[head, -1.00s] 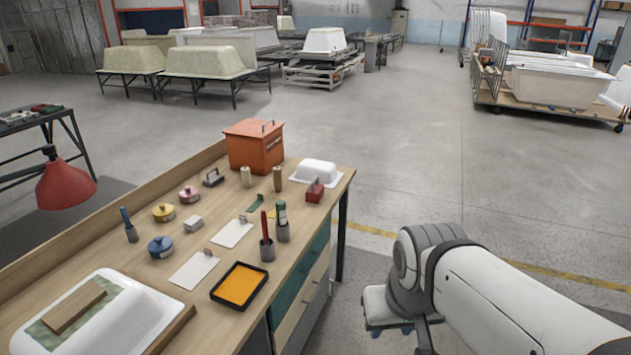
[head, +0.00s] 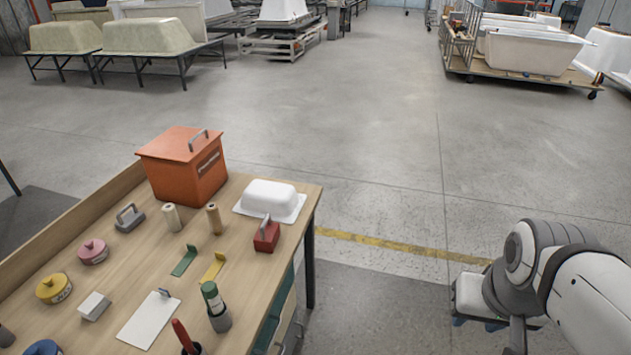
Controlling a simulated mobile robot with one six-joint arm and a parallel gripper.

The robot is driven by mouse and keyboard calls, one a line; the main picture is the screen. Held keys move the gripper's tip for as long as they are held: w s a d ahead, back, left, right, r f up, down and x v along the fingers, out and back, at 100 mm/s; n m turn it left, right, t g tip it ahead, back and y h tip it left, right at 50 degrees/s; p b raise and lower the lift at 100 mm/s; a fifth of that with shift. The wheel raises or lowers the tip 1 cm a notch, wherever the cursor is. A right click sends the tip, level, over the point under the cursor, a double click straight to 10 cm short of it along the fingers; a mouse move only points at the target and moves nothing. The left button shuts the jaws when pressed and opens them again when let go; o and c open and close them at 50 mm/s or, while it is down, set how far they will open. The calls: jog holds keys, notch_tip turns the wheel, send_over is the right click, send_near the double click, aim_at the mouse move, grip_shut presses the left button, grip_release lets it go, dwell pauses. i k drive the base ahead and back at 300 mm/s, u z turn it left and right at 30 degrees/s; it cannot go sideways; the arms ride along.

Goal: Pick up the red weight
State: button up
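The red weight (head: 267,236) is a small red block with a grey handle on top. It stands upright on the wooden workbench (head: 140,262) near its right edge, in front of a small white tub-shaped shell. A similar grey weight (head: 130,218) with a handle stands further left on the bench. My gripper (head: 495,335) is at the lower right of the head view, off the bench and well to the right of the red weight. Its fingers are mostly cut off or hidden, so its opening does not show.
A large orange box (head: 185,172) stands at the bench's far end. The white shell (head: 270,198) sits just behind the red weight. Two beige rolls (head: 214,218), small green and yellow pieces, lidded pots and a grey cup (head: 219,318) with a green-topped item are nearby. The floor right of the bench is clear.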

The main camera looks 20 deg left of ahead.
aim_at(267, 235)
jog(key=u, duration=0.35)
jog(key=i, duration=1.15)
jog(key=u, duration=0.75)
jog(key=k, duration=0.9)
jog(key=u, duration=0.2)
jog(key=i, duration=0.9)
jog(key=z, duration=0.1)
